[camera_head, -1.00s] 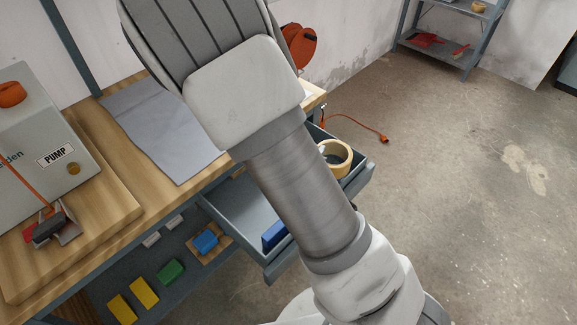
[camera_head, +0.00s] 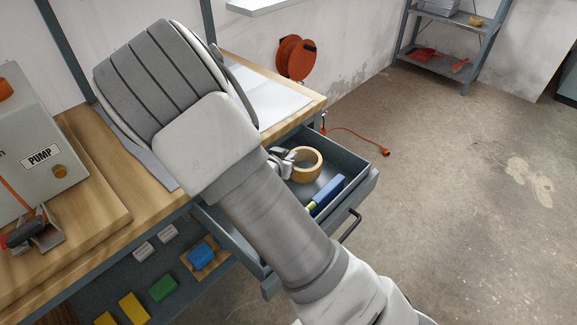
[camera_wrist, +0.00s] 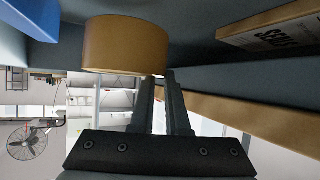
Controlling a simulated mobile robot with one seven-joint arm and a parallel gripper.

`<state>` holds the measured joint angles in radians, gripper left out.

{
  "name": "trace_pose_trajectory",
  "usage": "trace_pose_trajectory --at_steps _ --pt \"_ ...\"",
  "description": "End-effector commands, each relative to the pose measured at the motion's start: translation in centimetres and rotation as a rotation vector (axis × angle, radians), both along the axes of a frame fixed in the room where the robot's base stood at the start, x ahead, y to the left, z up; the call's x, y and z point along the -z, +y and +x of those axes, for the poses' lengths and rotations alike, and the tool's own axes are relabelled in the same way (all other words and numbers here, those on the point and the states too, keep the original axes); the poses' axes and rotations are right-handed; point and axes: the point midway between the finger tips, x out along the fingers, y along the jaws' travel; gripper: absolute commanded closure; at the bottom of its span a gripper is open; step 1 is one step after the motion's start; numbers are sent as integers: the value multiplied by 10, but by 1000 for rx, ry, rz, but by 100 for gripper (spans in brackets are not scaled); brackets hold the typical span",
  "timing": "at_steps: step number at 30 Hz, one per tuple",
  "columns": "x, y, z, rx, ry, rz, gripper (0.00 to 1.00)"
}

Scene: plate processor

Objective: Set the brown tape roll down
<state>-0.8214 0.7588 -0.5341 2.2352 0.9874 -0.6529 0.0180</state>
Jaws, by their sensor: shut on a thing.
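The brown tape roll (camera_head: 306,163) is a tan ring at the back part of the open grey drawer (camera_head: 357,194) in the head view. My gripper (camera_head: 287,160) is at its left side and is shut on the roll's wall. In the wrist view the roll (camera_wrist: 125,45) fills the upper middle, with my gripper's fingertips (camera_wrist: 165,75) at its right edge. I cannot tell whether the roll touches the drawer floor. My forearm covers the drawer's left part.
A blue object (camera_head: 326,193) lies in the drawer, in front of the roll. In the wrist view a brown box (camera_wrist: 270,28) with lettering is at upper right. The wooden workbench (camera_head: 95,160) carries a pump unit (camera_head: 40,125). Open floor is at right.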

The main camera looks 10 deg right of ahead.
Motion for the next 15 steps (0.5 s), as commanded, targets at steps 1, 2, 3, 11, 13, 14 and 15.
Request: trace_pose_trajectory --at_steps 1,2,3,11,13,14,15 --pt "10 -1 0 0 1 -2 100" --pt "15 -1 0 0 1 -2 100" --pt "22 -1 0 0 2 -3 100" --pt "34 -1 -1 0 0 0 100" --pt "34 -1 -1 0 0 0 100" --pt "34 -1 -1 0 0 0 100" --pt "35 -1 -1 0 0 0 100"
